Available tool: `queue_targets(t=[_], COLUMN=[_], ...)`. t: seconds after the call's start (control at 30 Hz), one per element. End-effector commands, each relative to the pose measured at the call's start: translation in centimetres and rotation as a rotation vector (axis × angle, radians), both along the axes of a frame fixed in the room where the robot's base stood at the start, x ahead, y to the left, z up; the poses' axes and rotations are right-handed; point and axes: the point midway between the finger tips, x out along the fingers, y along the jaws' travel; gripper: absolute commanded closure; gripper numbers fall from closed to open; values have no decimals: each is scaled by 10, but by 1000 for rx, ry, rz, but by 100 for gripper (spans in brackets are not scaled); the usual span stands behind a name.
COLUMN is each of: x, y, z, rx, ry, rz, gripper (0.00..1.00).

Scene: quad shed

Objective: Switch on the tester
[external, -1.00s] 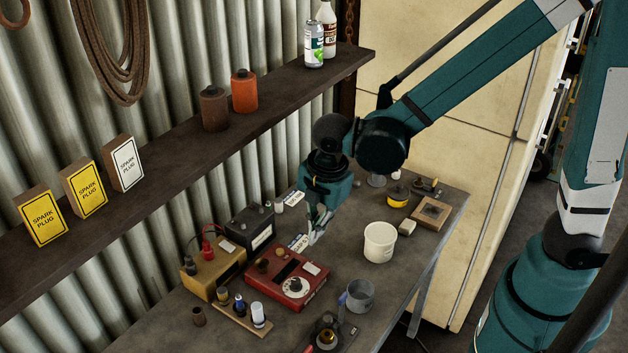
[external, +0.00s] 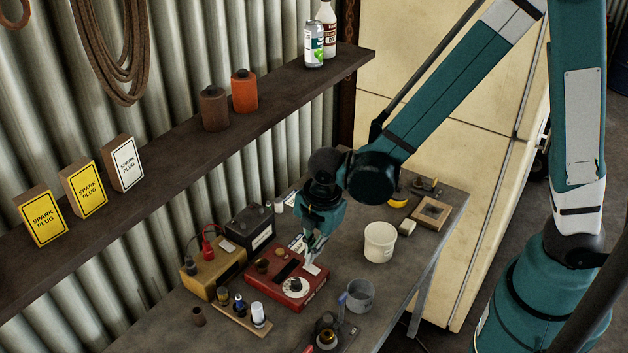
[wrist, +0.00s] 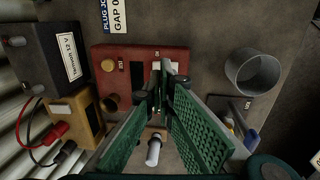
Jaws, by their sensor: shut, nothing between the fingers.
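A red box (external: 283,280), seemingly the tester, lies on the workbench. Its top has a white dial with a dark knob (external: 295,286), a dark window and a white label. In the wrist view the red box (wrist: 140,53) shows a yellow round part (wrist: 108,65) and the dark window (wrist: 116,54). My gripper (external: 309,262) is shut and empty, fingers pointing down at the right part of the box, close to the label. In the wrist view its fingers (wrist: 165,82) hide the dial. I cannot tell whether the tips touch the box, or which part is its switch.
A yellow box (external: 214,271) with red and black leads and a black battery (external: 250,231) stand left of and behind the red box. A grey cup (external: 360,296) and a white tub (external: 380,242) stand to the right.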

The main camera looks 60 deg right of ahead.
Motion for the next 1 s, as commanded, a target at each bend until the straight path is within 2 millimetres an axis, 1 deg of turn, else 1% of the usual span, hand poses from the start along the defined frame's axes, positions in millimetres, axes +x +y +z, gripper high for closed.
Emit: queue_targets(t=[0.2,0.5,1.0], x=[2,4,5], y=[0,0,0], z=[-17,-32,-35], rx=[0,0,0], ry=[0,0,0], rz=[0,0,0], gripper=[100,100,100])
